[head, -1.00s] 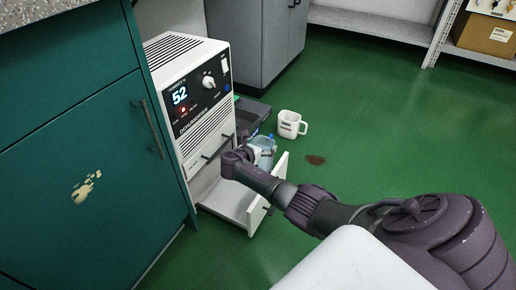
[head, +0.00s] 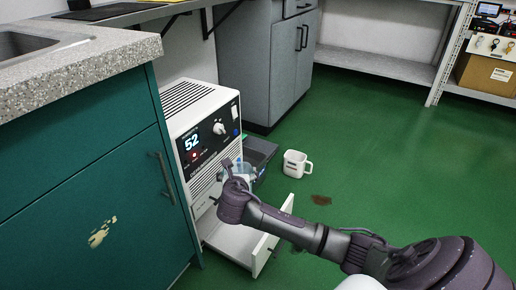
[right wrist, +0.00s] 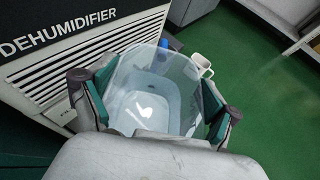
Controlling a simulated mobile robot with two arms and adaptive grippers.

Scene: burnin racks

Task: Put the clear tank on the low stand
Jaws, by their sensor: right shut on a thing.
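The clear tank (right wrist: 150,92) is see-through with an open top and fills the middle of the right wrist view. My right gripper (right wrist: 150,102) is shut on it, with a finger on either side. In the head view the tank (head: 244,169) shows partly behind my right gripper (head: 234,178), held above the open drawer (head: 266,254) of the white dehumidifier (head: 201,110). A low dark grey object (head: 262,150) stands beside the dehumidifier; I cannot tell whether it is the low stand. My left gripper is not in view.
A white mug-like jug (head: 295,164) stands on the green floor, with a brown stain (head: 321,200) near it. A teal cabinet (head: 90,190) is at left and a grey cabinet (head: 275,60) behind. The floor at right is mostly clear.

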